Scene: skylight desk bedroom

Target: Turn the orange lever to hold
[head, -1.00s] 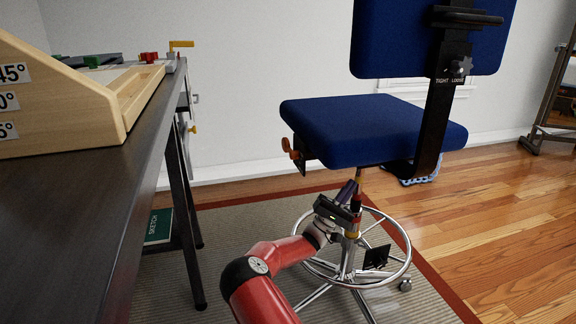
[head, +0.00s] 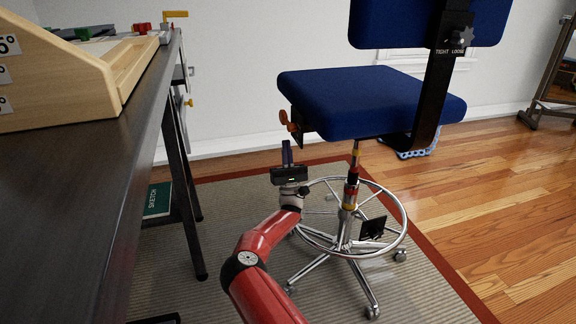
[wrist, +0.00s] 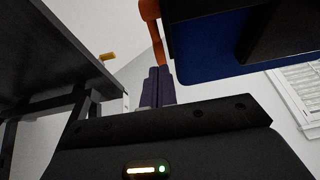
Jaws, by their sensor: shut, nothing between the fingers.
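The orange lever (head: 285,119) sticks out at the left of a black bracket under the blue seat of the desk chair (head: 365,103). Its end turns upward. My gripper (head: 287,144) is shut and empty, pointing up, just below the lever in the head view. A small gap shows between fingertips and lever in the head view. No hold marking can be read.
The dark desk (head: 75,185) with a wooden angle stand (head: 70,85) is at the left. The chair's chrome foot ring (head: 388,247) stands right of my arm. Its back bracket carries a tight/loose knob (head: 462,36). A green sketch book (head: 158,200) lies under the desk.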

